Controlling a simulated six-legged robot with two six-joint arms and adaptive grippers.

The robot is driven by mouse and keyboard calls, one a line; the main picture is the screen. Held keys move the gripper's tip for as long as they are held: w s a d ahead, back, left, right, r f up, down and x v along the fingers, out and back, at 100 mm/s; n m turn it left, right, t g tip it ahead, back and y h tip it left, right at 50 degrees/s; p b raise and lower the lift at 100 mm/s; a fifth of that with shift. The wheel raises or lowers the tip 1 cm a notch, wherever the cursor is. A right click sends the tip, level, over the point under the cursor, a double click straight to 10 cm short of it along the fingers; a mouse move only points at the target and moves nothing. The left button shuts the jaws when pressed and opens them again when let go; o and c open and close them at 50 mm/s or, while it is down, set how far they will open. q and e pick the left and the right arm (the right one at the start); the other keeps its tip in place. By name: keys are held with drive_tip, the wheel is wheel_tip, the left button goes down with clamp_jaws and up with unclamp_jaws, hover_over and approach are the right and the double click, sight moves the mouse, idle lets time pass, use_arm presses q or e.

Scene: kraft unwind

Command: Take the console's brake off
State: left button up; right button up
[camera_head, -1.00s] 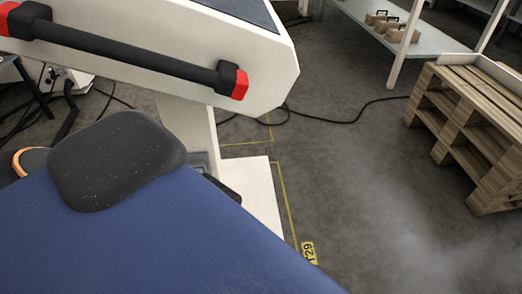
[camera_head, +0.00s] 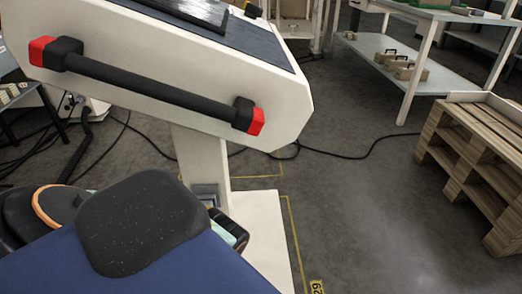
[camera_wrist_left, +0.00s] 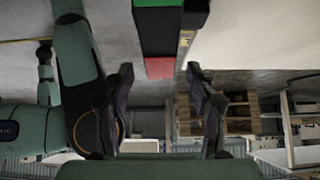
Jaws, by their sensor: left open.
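The console (camera_head: 190,85) stands in front of me, white and slanted, on a white column and foot. In the left wrist view a block with a green face (camera_wrist_left: 158,20), a dark middle and a red face (camera_wrist_left: 160,68) shows beside a white surface. It may be the brake, but I cannot be sure. My left gripper (camera_wrist_left: 160,88) is open, with a finger at each side below the red face. Nothing is visibly held, and I cannot tell whether it touches the block. In the head view its fingers are hidden. My right gripper is not in view.
A black handle bar with red ends (camera_head: 150,84) runs along the console's near side. Black cables (camera_head: 335,153) lie on the floor. A wooden pallet stack (camera_head: 480,150) and a shelf (camera_head: 400,72) stand at the right.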

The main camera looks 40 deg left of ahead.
use_arm(q)
drive_tip(key=shift+a+r, duration=0.1)
drive_tip(key=v, duration=0.8)
idle(0.8)
